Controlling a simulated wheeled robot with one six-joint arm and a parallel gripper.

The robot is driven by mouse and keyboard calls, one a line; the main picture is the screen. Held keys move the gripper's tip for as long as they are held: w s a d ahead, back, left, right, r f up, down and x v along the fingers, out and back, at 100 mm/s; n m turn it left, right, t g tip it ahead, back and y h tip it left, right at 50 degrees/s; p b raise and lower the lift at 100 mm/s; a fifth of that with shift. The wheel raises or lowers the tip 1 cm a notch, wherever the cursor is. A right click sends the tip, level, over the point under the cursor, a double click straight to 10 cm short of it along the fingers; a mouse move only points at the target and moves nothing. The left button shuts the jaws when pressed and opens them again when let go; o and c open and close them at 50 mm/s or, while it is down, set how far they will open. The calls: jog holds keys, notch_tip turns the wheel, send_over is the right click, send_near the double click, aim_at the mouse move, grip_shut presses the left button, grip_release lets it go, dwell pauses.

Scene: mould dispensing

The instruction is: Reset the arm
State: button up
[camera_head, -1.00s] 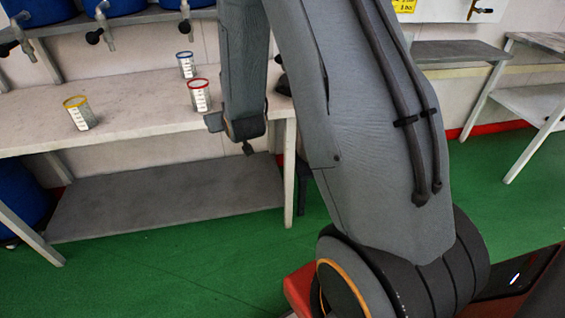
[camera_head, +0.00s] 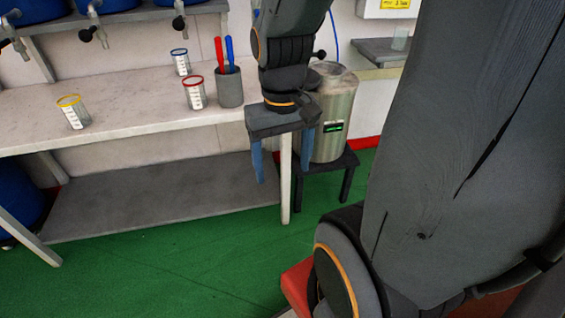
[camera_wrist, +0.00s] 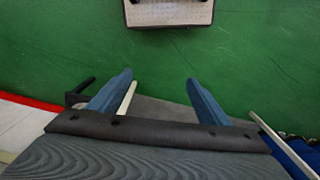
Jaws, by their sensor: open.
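My gripper (camera_head: 283,166) hangs pointing down in front of the right end of the white workbench (camera_head: 130,118) in the head view. Its two blue fingers are spread apart, with nothing between them. In the wrist view my gripper (camera_wrist: 160,85) is also open and empty, above the green floor (camera_wrist: 250,45). My upper arm fills the right side of the head view and hides what lies behind it.
On the bench stand yellow-rimmed (camera_head: 75,115), blue-rimmed (camera_head: 181,64) and red-rimmed (camera_head: 194,95) cups and a grey holder (camera_head: 229,90) with red and blue sticks. A metal drum (camera_head: 335,105) on a dark stool (camera_head: 330,170) stands close behind my gripper. Open floor lies in front.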

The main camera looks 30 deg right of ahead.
jog(key=a+r+n+p, duration=0.2)
jog(key=a+r+p, duration=0.1)
jog(key=a+p, duration=0.2)
jog(key=shift+a, duration=0.4)
jog(key=shift+s, duration=0.1)
dwell(0.7)
